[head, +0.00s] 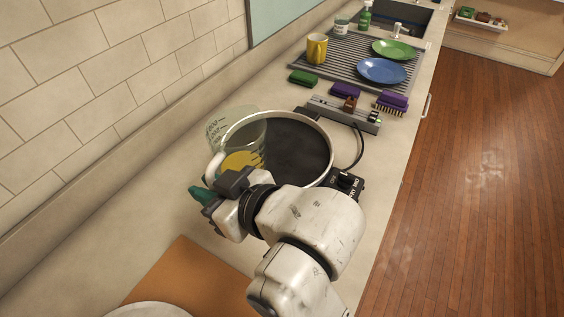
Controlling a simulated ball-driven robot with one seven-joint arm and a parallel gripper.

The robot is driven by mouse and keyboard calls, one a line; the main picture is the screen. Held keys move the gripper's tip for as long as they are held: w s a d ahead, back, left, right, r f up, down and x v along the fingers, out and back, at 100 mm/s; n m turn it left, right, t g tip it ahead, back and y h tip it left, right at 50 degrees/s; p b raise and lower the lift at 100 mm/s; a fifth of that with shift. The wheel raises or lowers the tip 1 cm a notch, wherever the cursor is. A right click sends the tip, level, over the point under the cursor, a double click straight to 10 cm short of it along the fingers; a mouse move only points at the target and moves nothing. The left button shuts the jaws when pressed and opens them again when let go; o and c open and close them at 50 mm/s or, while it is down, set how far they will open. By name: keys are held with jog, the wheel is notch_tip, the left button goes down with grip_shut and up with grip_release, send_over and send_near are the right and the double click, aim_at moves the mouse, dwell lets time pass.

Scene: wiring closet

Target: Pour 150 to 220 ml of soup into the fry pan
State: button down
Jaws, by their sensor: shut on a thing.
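The fry pan (300,150) stands on the counter, round with a pale rim and a dark inside. No soup is visible on the part of its floor that I see. A clear measuring jug (222,130) with dark markings overlaps the pan's left side in the head view. Yellow soup (242,161) shows low in the jug. My gripper (221,190) is shut on the jug at its near-left side, by the pale handle (214,166). The arm hides part of the jug's bottom and the pan's near rim. I cannot tell the jug's exact tilt or its height above the pan.
A black control box (346,183) with a cord sits right of the pan. Behind are sponges, brushes and a drying rack (345,52) with a yellow mug (317,48) and plates. An orange board (190,277) lies in front. The tiled wall borders the left.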

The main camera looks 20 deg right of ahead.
jog(key=s+a+r+p, duration=0.3)
jog(key=a+p, duration=0.1)
jog(key=shift+s+r, duration=0.4)
dwell(0.4)
